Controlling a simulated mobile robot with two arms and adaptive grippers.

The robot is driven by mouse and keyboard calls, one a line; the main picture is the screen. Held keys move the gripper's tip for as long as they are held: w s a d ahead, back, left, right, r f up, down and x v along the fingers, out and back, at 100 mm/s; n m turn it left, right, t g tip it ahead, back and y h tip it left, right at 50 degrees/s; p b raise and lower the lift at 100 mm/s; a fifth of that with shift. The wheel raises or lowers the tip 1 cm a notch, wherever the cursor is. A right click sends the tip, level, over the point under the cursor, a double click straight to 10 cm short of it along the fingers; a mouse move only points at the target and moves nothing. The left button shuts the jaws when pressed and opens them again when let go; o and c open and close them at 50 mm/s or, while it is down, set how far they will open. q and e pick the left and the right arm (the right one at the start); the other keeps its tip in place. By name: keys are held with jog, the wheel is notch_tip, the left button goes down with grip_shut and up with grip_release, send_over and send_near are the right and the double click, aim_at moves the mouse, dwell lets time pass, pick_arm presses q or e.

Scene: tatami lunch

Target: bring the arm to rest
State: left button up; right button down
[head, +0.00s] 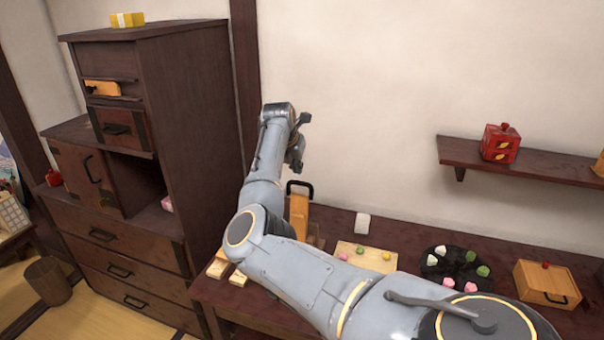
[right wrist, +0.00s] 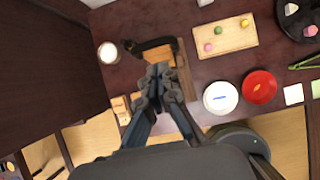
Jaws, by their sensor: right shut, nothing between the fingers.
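My right arm reaches across the head view, and its right gripper (head: 296,160) hangs near the wall above the left part of the dark table (head: 340,222). In the right wrist view the fingers of the right gripper (right wrist: 158,85) are together with nothing between them. Below them is a wooden thing with a black handle (right wrist: 152,45), apart from the fingers as far as I can tell. It also shows in the head view as an upright wooden piece (head: 299,213). My left gripper is in neither view.
A tall dark cabinet (head: 190,100) stands left of my arm. A wooden board with sweets (head: 350,262), a black plate (head: 434,272) and a wooden box (head: 540,286) are on the table. A wall shelf (head: 545,165) holds a red box (head: 500,143). The air above the table's right is clear.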

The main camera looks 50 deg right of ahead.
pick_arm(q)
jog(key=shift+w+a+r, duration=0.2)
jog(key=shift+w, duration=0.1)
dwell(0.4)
